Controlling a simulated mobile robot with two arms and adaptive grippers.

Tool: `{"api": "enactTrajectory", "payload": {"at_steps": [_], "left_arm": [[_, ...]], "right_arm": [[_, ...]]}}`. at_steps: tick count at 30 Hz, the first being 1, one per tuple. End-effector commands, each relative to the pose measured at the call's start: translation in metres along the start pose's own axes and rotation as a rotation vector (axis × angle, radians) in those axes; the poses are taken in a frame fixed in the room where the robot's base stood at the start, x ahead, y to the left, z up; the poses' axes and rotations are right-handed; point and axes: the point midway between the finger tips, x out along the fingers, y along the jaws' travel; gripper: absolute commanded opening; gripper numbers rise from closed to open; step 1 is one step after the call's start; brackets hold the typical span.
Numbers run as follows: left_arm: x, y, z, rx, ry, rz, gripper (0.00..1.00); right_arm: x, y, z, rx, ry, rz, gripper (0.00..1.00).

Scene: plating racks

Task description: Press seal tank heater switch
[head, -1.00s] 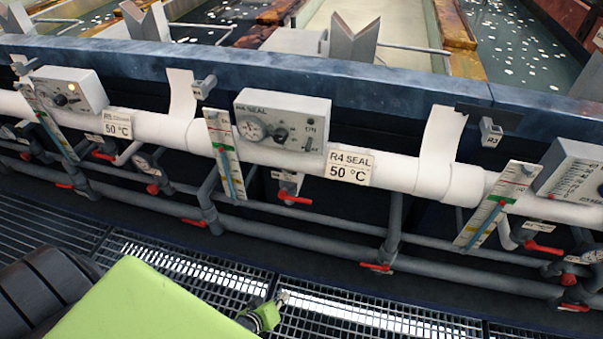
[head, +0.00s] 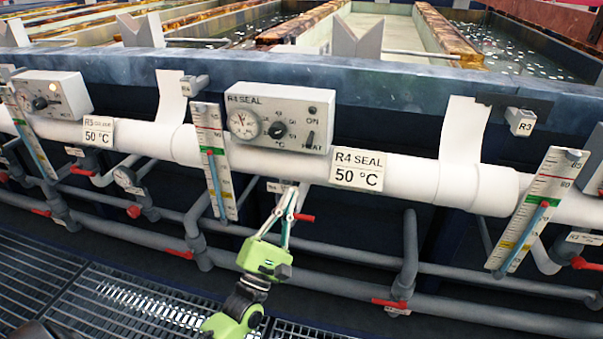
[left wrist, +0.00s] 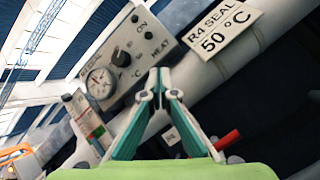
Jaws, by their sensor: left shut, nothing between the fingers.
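The R4 SEAL heater box (head: 290,96) is a grey panel on the white pipe. It has a round gauge (head: 243,124), a black dial (head: 277,129), a dark ON lamp (head: 312,110) and a small dark HEAT switch (head: 311,137) at its right side. My left gripper (head: 290,190) is shut and empty, its fingers pointing up just below the box, apart from the switch. In the left wrist view the fingertips (left wrist: 161,78) are in front of the pipe, below the HEAT switch (left wrist: 149,36). My right gripper is not in view.
A white R4 SEAL 50 °C sign (head: 357,169) hangs right of the box. A thermometer strip (head: 215,160) stands left of it. Red valve handles (head: 304,217) and grey pipes (head: 340,258) run below. Another heater box (head: 55,95) is at the far left.

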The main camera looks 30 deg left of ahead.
Motion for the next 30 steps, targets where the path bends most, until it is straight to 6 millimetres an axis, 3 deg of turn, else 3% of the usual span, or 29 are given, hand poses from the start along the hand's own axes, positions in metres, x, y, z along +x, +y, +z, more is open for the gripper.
{"api": "enactTrajectory", "payload": {"at_steps": [6, 17, 30], "left_arm": [[0.003, 0.012, 0.009, -0.079, -0.036, 0.045, 0.00], [0.006, 0.013, 0.010, -0.077, -0.036, 0.045, 0.00], [0.077, 0.016, 0.012, -0.077, -0.036, 0.046, 0.00]], "right_arm": [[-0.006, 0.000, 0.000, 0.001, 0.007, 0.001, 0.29], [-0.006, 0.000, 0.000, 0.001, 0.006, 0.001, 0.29], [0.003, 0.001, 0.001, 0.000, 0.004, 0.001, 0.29]]}}
